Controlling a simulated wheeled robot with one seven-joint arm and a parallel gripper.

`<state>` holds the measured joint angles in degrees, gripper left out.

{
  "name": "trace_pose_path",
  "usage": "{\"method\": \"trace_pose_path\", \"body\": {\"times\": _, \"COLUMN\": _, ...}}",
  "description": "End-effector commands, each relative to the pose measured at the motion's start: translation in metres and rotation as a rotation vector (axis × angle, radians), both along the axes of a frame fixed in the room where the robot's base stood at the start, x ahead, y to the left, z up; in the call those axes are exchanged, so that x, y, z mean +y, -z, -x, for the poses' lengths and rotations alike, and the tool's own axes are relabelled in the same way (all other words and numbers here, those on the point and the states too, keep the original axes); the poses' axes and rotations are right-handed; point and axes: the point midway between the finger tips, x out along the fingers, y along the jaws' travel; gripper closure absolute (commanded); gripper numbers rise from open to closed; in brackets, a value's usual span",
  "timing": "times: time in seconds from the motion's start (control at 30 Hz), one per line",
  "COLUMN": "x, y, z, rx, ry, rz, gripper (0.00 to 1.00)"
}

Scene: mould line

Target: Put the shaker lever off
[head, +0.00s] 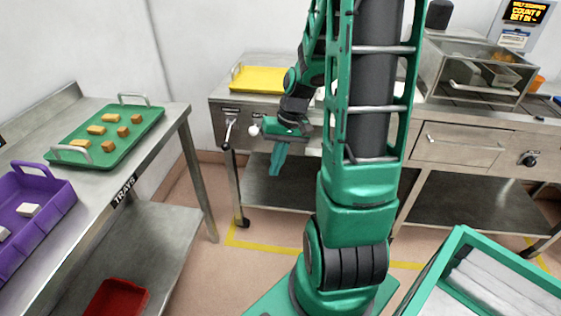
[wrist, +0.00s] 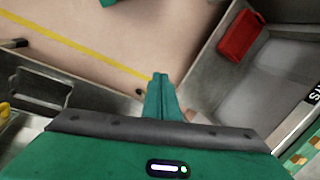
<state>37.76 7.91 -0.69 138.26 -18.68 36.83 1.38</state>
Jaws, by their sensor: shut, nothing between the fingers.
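The shaker lever (head: 229,132) is a short metal rod with a dark end. It hangs nearly straight down, slightly tilted, from a plate on the left front of the back steel bench in the head view. My gripper (head: 277,172) is to the right of the lever and apart from it, with its green fingers pointing down in front of the bench. The fingers are together and empty. They also show in the wrist view (wrist: 160,78), over the floor. A pale round knob (head: 254,130) shows between lever and gripper; I cannot tell what it belongs to.
A yellow tray (head: 262,80) lies on the back bench. The left bench holds a green tray (head: 138,134) of tan pieces and a purple crate (head: 40,215). A red bin (head: 115,299) sits on its lower shelf. A green-rimmed bin (head: 440,262) stands at lower right.

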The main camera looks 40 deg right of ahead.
Motion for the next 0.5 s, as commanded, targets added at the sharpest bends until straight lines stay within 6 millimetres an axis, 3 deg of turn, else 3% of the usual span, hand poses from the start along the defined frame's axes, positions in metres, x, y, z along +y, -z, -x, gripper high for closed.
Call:
{"method": "trace_pose_path", "body": {"times": 0.2, "x": 0.002, "y": -0.022, "z": 0.019, "rx": 0.026, "ry": -0.011, "rz": 0.063, "gripper": 1.00}}
{"method": "trace_pose_path", "body": {"times": 0.5, "x": 0.004, "y": -0.038, "z": 0.037, "rx": 0.047, "ry": -0.013, "rz": 0.107, "gripper": 1.00}}
